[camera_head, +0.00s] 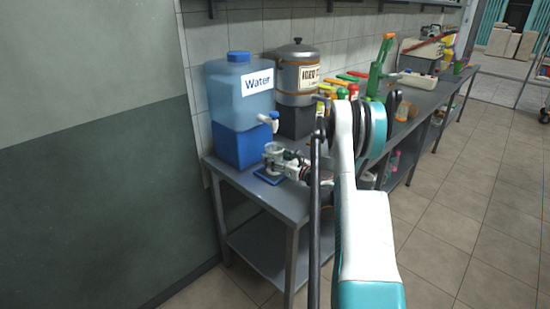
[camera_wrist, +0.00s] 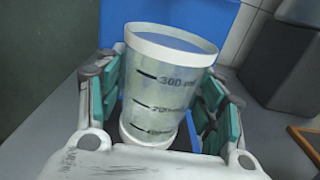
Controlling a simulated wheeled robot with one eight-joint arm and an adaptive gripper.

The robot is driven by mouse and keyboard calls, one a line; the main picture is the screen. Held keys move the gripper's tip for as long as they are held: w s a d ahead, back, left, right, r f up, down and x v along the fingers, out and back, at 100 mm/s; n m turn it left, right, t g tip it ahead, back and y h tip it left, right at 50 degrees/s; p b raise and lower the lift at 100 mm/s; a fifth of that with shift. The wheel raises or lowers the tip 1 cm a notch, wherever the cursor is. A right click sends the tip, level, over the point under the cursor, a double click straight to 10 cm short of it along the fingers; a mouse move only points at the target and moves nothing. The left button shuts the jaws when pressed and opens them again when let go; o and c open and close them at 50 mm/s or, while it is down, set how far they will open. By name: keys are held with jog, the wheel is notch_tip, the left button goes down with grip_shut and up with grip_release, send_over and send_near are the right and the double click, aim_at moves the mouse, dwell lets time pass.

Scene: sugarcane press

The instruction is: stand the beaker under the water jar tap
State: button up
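The beaker (camera_wrist: 170,90) is a clear, whitish cup with dark volume marks, upright in the wrist view. The finger pads of my gripper (camera_wrist: 163,98) stand on both sides of it, very close to its wall. I cannot tell whether both pads press on it. In the head view the beaker (camera_head: 272,152) is small, over the blue mat (camera_head: 265,178). It is just below the white tap (camera_head: 268,119) of the blue water jar (camera_head: 240,95). My gripper (camera_head: 281,160) reaches it from the right. Whether its base touches the mat is unclear.
A metal pot (camera_head: 298,75) on a dark stand (camera_head: 296,121) is right of the water jar. Bottles and green-handled tools crowd the counter (camera_head: 285,205) further back. A wall is close on the left. My arm hides part of the counter.

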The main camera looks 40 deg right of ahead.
jog(key=shift+o, duration=0.4)
jog(key=shift+r, duration=0.1)
jog(key=shift+s+r, duration=0.15)
jog(key=shift+s, duration=0.05)
jog(key=s+p, duration=0.1)
jog(key=s, duration=0.2)
jog(key=s+p, duration=0.1)
jog(key=s, duration=0.3)
jog(key=s+d+p, duration=0.1)
jog(key=s, duration=0.2)
jog(key=shift+s+p, duration=0.15)
jog(key=shift+p, duration=0.15)
jog(key=shift+s, duration=0.65)
